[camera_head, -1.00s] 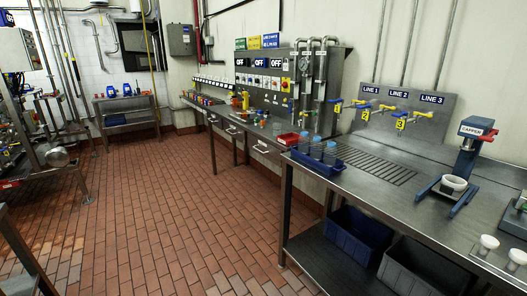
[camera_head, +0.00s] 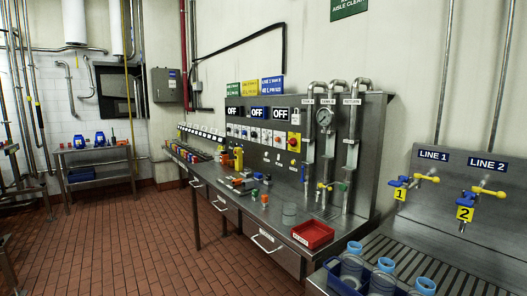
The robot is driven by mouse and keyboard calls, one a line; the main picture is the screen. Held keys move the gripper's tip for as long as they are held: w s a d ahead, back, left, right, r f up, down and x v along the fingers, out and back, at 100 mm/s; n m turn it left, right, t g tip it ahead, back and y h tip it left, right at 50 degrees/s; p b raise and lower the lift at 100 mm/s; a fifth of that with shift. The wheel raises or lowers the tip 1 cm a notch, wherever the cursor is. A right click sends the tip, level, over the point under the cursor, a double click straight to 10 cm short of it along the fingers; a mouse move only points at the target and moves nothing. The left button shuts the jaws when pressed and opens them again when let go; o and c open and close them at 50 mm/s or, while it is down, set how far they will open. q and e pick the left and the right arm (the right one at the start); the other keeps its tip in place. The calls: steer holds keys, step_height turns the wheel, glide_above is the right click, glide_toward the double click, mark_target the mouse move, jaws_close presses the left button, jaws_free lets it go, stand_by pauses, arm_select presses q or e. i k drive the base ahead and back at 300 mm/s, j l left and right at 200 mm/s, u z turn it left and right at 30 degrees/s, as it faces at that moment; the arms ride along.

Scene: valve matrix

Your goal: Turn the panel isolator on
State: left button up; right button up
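The steel control panel (camera_head: 262,163) stands at the back of the bench. It has dark displays that read OFF, such as the left one (camera_head: 233,114), with rows of small switches below them. A red rotary knob on a yellow plate (camera_head: 294,142) sits at the panel's right part, beside the pipes; it looks like the isolator. Its handle position is too small to tell. Neither of my grippers is in view.
The steel bench carries a red tray (camera_head: 313,234), small fittings and a yellow bottle (camera_head: 238,158). Blue-capped bottles (camera_head: 384,275) stand in the near right. Valves marked 1 (camera_head: 400,193) and 2 (camera_head: 465,212) are at right. The brick floor (camera_head: 150,250) at left is clear.

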mark_target(293, 143)
steer(key=i+j+z, duration=0.1)
steer(key=i+z, duration=0.2)
steer(key=z, duration=0.15)
steer(key=i+j+z, duration=0.25)
steer(key=z, duration=0.2)
steer(key=i+j+z, duration=0.15)
steer(key=j+z, duration=1.2)
